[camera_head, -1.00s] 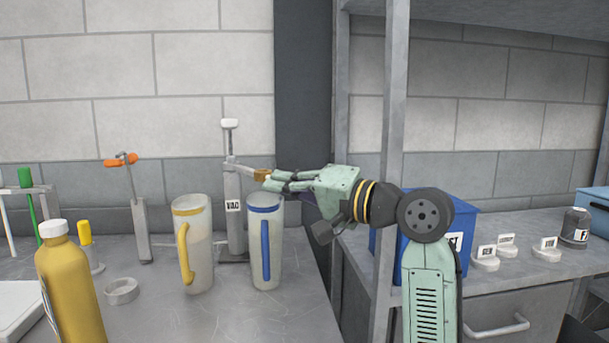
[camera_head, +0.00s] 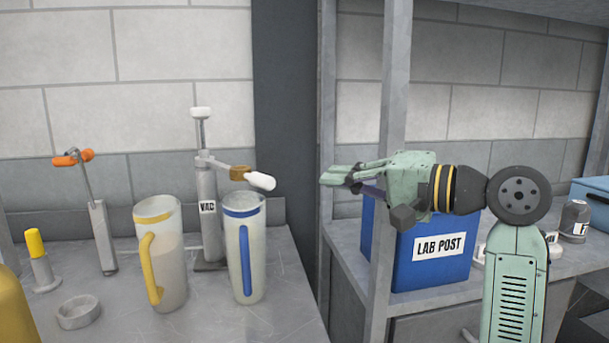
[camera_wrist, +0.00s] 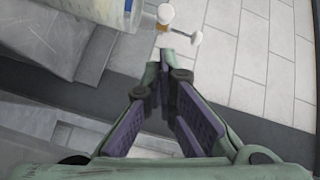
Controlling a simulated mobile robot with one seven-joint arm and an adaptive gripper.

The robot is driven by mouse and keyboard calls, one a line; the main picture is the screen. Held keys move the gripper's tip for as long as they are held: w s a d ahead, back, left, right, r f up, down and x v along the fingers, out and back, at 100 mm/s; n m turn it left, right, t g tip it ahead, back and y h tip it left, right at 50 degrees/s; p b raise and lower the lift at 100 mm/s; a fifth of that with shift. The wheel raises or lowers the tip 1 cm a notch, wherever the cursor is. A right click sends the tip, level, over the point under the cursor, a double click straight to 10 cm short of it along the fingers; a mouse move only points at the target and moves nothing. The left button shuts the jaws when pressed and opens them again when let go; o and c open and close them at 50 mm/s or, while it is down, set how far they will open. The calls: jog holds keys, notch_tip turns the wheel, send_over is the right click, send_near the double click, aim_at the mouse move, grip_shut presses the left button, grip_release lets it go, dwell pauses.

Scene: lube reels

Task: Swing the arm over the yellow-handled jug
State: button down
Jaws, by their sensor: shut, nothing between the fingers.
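The yellow-handled jug (camera_head: 163,255) stands upright on the left bench in the head view. It is translucent, with a yellow band and a yellow handle on its left side. My gripper (camera_head: 326,178) is to the right of the jug and higher, in front of the shelf post and beside the blue box. It points left and is shut and empty. In the wrist view my fingers (camera_wrist: 168,60) come together at the tips with nothing between them.
A blue-handled jug (camera_head: 245,245) stands between the yellow-handled jug and my gripper. Behind it is a VAC pump (camera_head: 207,215) with a white-tipped lever. An orange-handled tool (camera_head: 98,220), a grey ring (camera_head: 78,311) and a blue LAB POST box (camera_head: 425,270) are nearby.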

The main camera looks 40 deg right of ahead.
jog(key=p+x, duration=0.2)
jog(key=x, duration=0.7)
jog(key=shift+w, duration=0.35)
jog(key=shift+a, duration=0.15)
